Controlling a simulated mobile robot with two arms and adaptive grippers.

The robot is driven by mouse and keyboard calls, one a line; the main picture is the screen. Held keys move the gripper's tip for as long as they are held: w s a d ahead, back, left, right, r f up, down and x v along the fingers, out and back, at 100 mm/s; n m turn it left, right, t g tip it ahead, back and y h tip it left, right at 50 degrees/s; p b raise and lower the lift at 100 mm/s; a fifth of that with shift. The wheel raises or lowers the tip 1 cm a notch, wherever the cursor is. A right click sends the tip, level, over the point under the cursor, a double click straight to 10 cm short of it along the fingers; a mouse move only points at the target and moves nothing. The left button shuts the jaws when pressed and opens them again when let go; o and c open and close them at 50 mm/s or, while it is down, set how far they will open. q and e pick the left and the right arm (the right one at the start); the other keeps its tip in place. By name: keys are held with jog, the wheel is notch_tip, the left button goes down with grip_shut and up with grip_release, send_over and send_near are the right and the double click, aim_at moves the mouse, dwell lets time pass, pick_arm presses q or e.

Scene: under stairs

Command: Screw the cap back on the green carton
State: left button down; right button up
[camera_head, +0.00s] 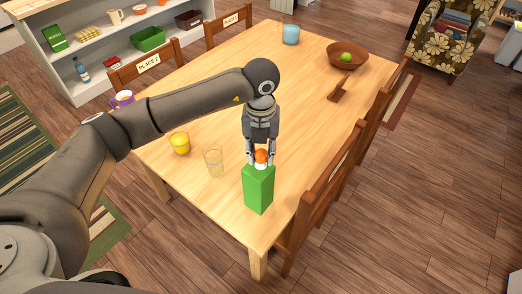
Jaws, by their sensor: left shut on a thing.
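The green carton (259,190) stands upright on the wooden table near its front edge. An orange cap (261,155) sits between the fingertips of my left gripper (261,161), right above the carton's top. My left gripper points down and is shut on the cap. A pale band shows just below the cap, at the carton's neck. I cannot tell whether the cap is seated on the neck or only touching it. My right gripper is not in view.
An empty clear glass (214,162) and a yellow cup (180,144) stand left of the carton. A blue glass (290,34) and a brown bowl (347,55) with a green fruit are at the far end. Chairs line the table, one (322,190) close on the carton's right.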

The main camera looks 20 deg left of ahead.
pick_arm(q)
jog(key=shift+f+b, duration=0.9)
jog(key=shift+f, duration=0.25)
jog(key=shift+r, duration=0.1)
